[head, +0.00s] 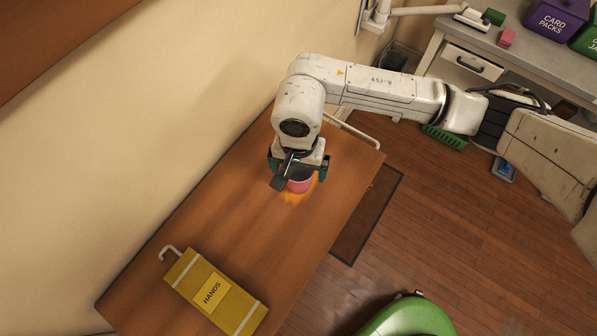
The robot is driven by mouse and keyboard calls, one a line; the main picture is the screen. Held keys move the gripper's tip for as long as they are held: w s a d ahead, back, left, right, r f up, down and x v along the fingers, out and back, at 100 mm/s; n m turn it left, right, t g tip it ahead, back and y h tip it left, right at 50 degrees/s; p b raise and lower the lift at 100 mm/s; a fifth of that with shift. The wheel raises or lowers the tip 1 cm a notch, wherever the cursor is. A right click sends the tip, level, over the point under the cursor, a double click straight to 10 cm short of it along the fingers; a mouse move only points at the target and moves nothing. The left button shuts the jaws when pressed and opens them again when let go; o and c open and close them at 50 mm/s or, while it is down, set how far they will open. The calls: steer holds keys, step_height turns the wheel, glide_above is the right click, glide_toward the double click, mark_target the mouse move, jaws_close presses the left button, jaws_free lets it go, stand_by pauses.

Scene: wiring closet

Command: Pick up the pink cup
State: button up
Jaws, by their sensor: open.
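The pink cup (300,186) stands on the brown wooden table (240,200), towards its far right end. Only its front side shows; the rest is hidden behind my gripper. My gripper (298,178) points down over the cup, with its dark fingers open. One finger is at the cup's left and the other towards its right. I cannot tell whether they touch it. An orange patch shows on the table just below the cup.
A yellow box labelled HANDS (215,292) lies at the table's near end. A beige wall borders the table on the left. A green seat (410,318) stands at the bottom right. A grey counter (480,40) with bins is at the top right.

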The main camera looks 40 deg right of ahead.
steer(key=shift+f, duration=1.15)
steer(key=shift+c, duration=0.2)
steer(key=c, duration=1)
steer(key=shift+o, duration=0.2)
steer(key=shift+r, duration=0.15)
steer(key=shift+r, duration=0.2)
steer(key=r, duration=0.3)
steer(key=shift+s+d+r+b, duration=0.1)
steer(key=shift+s+d+b, duration=0.05)
steer(key=shift+s+b, duration=0.2)
steer(key=s+d+r+b, duration=0.3)
steer(key=s+r, duration=0.6)
steer(key=s, duration=0.3)
steer(key=shift+s+b, duration=0.35)
steer(key=shift+b, duration=0.45)
